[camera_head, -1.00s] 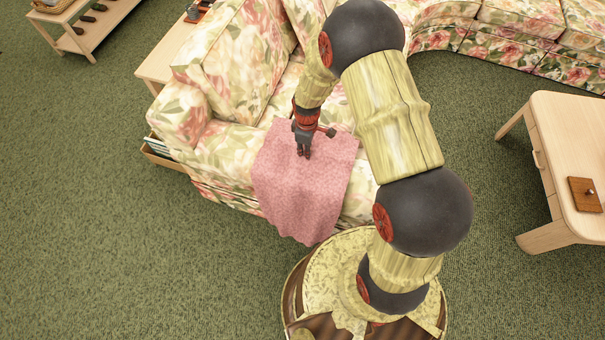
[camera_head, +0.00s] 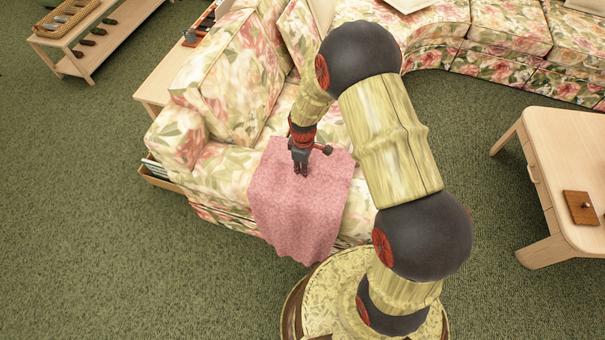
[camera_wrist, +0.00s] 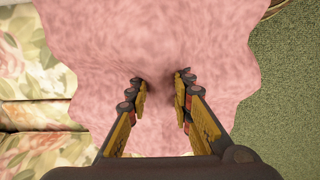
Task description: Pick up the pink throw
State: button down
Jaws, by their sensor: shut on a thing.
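The pink throw (camera_head: 290,211) lies draped over the seat and front edge of the floral sofa (camera_head: 220,165). Its lower end hangs down the front toward my base. My gripper (camera_head: 301,172) points down onto the throw's upper part. In the wrist view, the throw (camera_wrist: 110,55) fills the middle, and the two fingers of my gripper (camera_wrist: 162,90) are shut on a bunched fold of it. The cloth dips and creases between the fingertips. Most of the throw still rests on the sofa.
A light wood table (camera_head: 572,165) with a small brown box (camera_head: 580,208) stands at the right. A wooden side table (camera_head: 160,82) stands beside the sofa's arm, and a low shelf (camera_head: 85,48) is at the upper left. Green carpet (camera_head: 90,230) is clear at the left.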

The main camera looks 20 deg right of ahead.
notch_tip(320, 180, up, 16)
jog(key=p, duration=0.4)
jog(key=shift+p, duration=0.35)
